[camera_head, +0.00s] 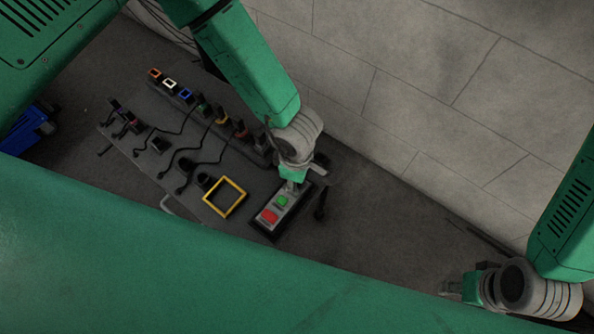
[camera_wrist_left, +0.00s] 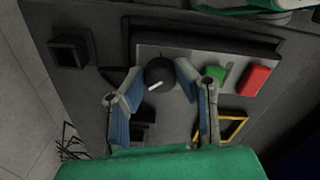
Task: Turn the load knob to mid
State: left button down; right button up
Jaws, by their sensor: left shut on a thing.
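The load knob (camera_wrist_left: 160,72) is a round black knob with a white pointer mark, on a grey control panel (camera_wrist_left: 150,50) beside a green and a red button. In the left wrist view the blue-padded fingers of my left gripper (camera_wrist_left: 162,84) reach to both sides of the knob and are shut on it. The white mark slants toward the lower left. In the head view my left gripper (camera_head: 292,187) is over the upper end of the control box (camera_head: 279,214) and hides the knob. My right gripper (camera_head: 452,288) is at the lower right, away from the box; its fingers are too small to read.
A yellow square frame (camera_head: 225,198) lies just left of the box. Several plugs with black cables and a row of coloured connectors (camera_head: 170,85) are farther left. A grey tiled surface (camera_head: 420,90) lies at the upper right.

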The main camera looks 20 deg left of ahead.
pick_arm(q)
jog(key=m+p, duration=0.2)
jog(key=shift+r+m, duration=0.1)
jog(key=shift+m, duration=0.3)
jog(key=m+p, duration=0.1)
jog(key=m, duration=0.1)
jog(key=shift+m, duration=0.4)
jog(key=m+p, duration=0.1)
jog(key=m, duration=0.2)
jog(key=shift+m+p, duration=0.3)
jog(key=shift+m, duration=1.6)
jog(key=c, duration=1.3)
grip_release()
jog(key=shift+w, duration=0.1)
jog(key=shift+o, duration=0.2)
